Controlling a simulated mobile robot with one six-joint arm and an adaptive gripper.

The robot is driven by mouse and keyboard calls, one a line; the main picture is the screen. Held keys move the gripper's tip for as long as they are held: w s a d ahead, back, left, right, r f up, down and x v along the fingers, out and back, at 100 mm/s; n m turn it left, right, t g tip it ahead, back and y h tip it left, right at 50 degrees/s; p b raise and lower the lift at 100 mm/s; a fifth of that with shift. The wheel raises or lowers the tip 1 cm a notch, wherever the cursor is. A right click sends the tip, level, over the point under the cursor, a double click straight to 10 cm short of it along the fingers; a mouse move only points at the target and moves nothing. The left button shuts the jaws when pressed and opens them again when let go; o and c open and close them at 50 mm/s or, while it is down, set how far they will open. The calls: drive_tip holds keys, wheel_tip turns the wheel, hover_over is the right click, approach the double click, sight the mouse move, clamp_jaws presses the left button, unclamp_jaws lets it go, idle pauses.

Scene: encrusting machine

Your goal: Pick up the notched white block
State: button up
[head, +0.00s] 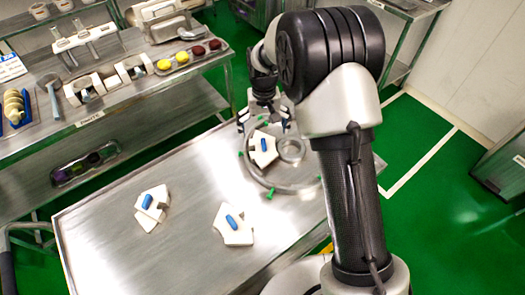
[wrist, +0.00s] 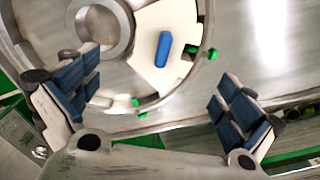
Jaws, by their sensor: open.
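A white block (head: 264,149) with a blue handle sits inside a metal ring (head: 251,178) on the steel table. It also shows in the wrist view (wrist: 153,38), near the top, above the gap between my fingers. Two more white blocks with blue handles lie on the open table, one at left (head: 150,211) and one nearer the middle (head: 231,228). Each has an angular, cut outline; I cannot tell clearly which notch sets one apart. My gripper (head: 264,117) is open and empty, above the ring's far side by the block in it. Its fingers (wrist: 157,88) are spread wide.
A round grey hub (head: 291,149) stands within the ring, close to the block. Green knobs (head: 270,193) stick out around the ring. A steel shelf (head: 130,106) with trays and machine parts stands behind. The table's front left (head: 95,240) is clear.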

sight(263, 141)
wheel_tip(263, 141, down, 2)
drive_tip(key=shift+f, duration=0.1)
drive_tip(key=f+b, duration=0.1)
drive_tip(key=f, duration=0.1)
drive_tip(key=s+f+b, duration=0.1)
drive_tip(key=f, duration=0.1)
drive_tip(key=shift+a, duration=0.15)
drive_tip(key=shift+w+f, duration=0.15)
drive_tip(key=shift+f, duration=0.35)
drive_tip(key=shift+r, duration=0.1)
drive_tip(key=c, duration=1.4)
